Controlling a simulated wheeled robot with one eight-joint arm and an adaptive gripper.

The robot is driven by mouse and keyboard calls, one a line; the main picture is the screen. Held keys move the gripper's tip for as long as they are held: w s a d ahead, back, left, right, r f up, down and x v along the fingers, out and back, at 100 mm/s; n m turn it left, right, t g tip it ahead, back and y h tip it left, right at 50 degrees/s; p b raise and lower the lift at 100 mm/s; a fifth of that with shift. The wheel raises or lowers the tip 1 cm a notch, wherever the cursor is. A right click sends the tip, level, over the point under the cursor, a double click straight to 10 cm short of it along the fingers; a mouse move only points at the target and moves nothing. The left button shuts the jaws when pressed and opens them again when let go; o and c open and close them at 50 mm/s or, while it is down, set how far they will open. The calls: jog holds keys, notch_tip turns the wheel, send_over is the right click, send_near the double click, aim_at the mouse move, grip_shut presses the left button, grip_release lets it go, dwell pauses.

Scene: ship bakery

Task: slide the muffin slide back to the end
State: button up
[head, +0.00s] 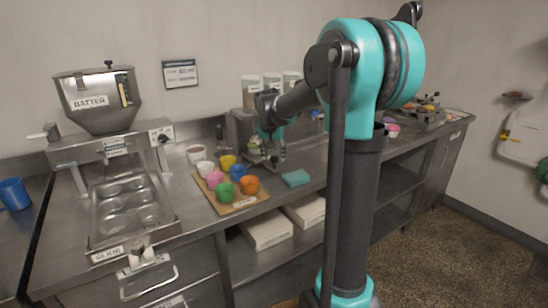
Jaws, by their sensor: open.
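The muffin slide (163,214) is a metal tray with several round cups, lying on the steel counter at the left, below and in front of the batter dispenser (98,104). A small label (107,255) and a knob-like fitting (139,257) are at its front end. I cannot tell how far along its track it sits. My gripper (274,160) is open and points down over the counter behind the coloured cups, well to the right of the slide. It touches nothing that I can make out, and its fingertips are small and partly unclear.
A wooden board (245,203) with several coloured cups lies between slide and gripper. A white tub (195,154) stands behind it, a teal cloth (296,178) to its right. Clear canisters (250,88) stand behind my gripper. A blue mug (13,194) is at far left.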

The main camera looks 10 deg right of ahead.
jog(key=shift+w+d+f, duration=0.1)
jog(key=shift+w+f, duration=0.05)
jog(key=shift+f, duration=0.4)
grip_shut()
